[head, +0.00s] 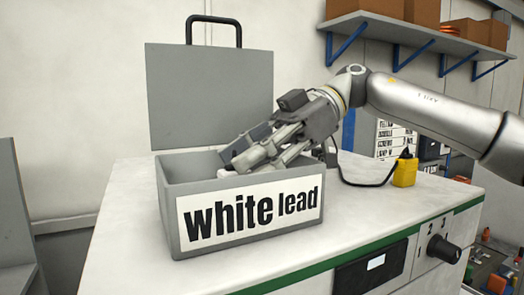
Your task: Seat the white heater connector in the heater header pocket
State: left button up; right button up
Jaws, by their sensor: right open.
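My right gripper (262,155) reaches from the right into the open grey box (168,215) labelled "white lead". Its fingers are open and low, at or below the box rim. A small whitish piece (226,173) shows beside the fingertips inside the box. It may be the white connector, but it is mostly hidden, and I cannot tell whether the fingers touch it. I cannot make out the heater header pocket in this view. My left gripper is not in view.
The box stands on a white counter (400,205), its grey lid (210,95) raised behind. A yellow plug (405,170) with a black cable (365,183) stands at the right. A dark knob (444,250) is on the counter front. A shelf (410,35) holds brown boxes.

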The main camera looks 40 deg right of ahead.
jog(key=b+v, duration=0.1)
jog(key=v, duration=1.1)
